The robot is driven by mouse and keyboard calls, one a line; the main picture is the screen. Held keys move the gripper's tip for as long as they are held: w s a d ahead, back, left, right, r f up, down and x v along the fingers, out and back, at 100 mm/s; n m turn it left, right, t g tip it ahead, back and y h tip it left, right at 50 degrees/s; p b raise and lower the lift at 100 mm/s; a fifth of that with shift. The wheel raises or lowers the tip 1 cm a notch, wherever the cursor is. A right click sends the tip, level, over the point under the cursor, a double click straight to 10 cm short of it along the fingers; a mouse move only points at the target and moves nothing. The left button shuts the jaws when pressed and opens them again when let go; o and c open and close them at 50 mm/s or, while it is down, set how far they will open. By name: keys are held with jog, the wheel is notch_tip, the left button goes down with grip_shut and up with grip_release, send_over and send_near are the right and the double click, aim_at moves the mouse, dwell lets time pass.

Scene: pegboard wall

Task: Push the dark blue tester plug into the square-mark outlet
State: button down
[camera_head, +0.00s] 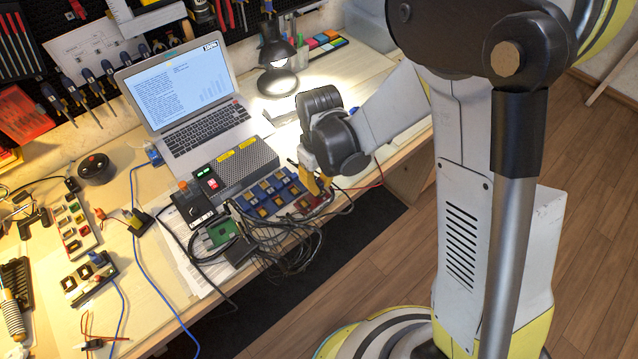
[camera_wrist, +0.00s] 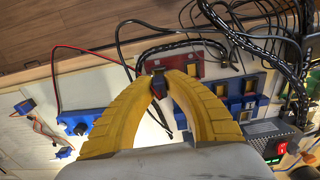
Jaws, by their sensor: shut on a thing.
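My gripper (camera_wrist: 160,74) is shut on a small dark piece, taken as the dark blue tester plug (camera_wrist: 158,86); the yellow fingers hide much of it. In the head view my gripper (camera_head: 316,184) is over the right end of the blue outlet block (camera_head: 262,208), near a red board (camera_head: 318,204). In the wrist view the fingertips overlap the red board (camera_wrist: 190,54), with the blue block (camera_wrist: 232,88) to their right. The plug appears apart from any outlet, but depth is unclear. Outlet marks are too small to read, so I cannot tell the square-mark one.
Loose dark cables (camera_head: 275,240) hang over the table front beside the blue block. A grey power unit (camera_head: 240,168) stands behind it, with a laptop (camera_head: 190,100) and lamp (camera_head: 277,60) farther back. A small outlet panel (camera_head: 85,280) lies at left. Bare tabletop shows front left.

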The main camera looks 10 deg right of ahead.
aim_at(319, 181)
jog(key=shift+f+b, duration=0.8)
jog(key=shift+f, duration=0.1)
jog(key=c, duration=1.4)
grip_release()
jog(key=shift+r, duration=0.1)
jog(key=shift+r+p, duration=1.85)
jog(key=shift+r, duration=0.65)
